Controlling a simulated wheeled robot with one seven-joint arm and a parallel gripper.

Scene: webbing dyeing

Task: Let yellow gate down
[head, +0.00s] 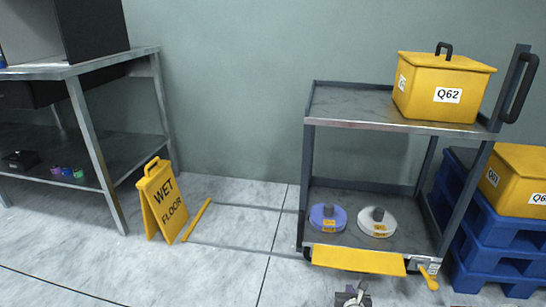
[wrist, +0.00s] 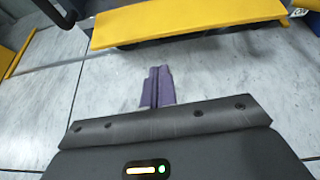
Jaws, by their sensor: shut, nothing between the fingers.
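The yellow gate (head: 358,260) is a flat panel along the front edge of the cart's lower shelf. It sits low and does not cover the spools behind it; its exact tilt is hard to tell. It also spans the top of the wrist view (wrist: 190,22). A yellow handle (head: 430,278) is at the cart's lower right corner, beside the gate. My gripper (head: 352,297) is in front of and below the gate, apart from it. Its purple fingers (wrist: 158,86) are shut and empty, pointing toward the gate.
The grey cart (head: 345,124) carries a yellow Q62 box (head: 443,85) on top and two spools (head: 327,218) (head: 377,222) below. Blue pallets (head: 497,250) stand right. A wet floor sign (head: 162,200) and a steel table (head: 90,68) are left.

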